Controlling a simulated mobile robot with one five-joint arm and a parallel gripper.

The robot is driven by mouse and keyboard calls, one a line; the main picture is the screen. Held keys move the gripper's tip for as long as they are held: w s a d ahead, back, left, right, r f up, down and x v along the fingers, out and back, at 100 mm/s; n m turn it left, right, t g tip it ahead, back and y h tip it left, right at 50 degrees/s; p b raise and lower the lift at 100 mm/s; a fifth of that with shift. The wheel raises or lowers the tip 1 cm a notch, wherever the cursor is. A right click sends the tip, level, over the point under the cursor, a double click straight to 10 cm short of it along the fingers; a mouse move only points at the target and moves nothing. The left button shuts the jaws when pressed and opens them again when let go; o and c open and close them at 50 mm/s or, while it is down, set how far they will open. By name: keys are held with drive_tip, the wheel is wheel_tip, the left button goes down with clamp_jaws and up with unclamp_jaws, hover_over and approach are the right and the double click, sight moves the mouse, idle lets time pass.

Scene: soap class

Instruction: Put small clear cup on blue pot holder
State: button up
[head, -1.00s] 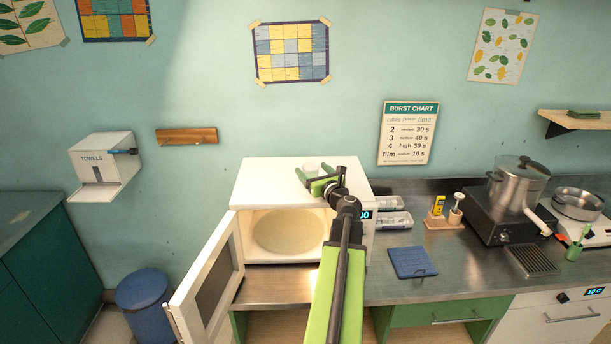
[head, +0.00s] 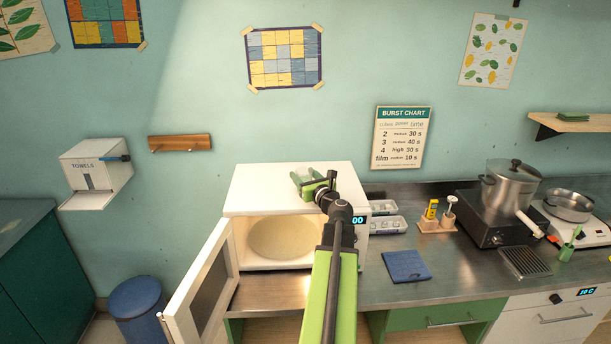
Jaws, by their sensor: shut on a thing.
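My gripper (head: 311,177), with green fingers, is above the top of the white microwave (head: 255,185). It is shut on the small clear cup (head: 312,173), which is pale, hard to make out and partly hidden between the fingers. I cannot tell whether the cup touches the microwave top. The blue pot holder (head: 407,266) lies flat and bare on the steel counter, to the right of the microwave and nearer to me.
The microwave door (head: 203,285) hangs open at the left. Ice trays (head: 381,226), a small wooden holder (head: 436,224) and a hot plate with a steel pot (head: 510,185) stand right of the microwave. Counter around the pot holder is clear.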

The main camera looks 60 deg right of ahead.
wheel_tip(320, 180, up, 4)
drive_tip(key=p, duration=0.3)
drive_tip(key=shift+p, duration=0.3)
drive_tip(key=s+d+r+p, duration=0.4)
drive_tip(key=s+r+p, duration=0.2)
drive_tip(key=s, duration=0.5)
drive_tip(key=shift+r, duration=0.2)
drive_tip(key=shift+d, duration=0.1)
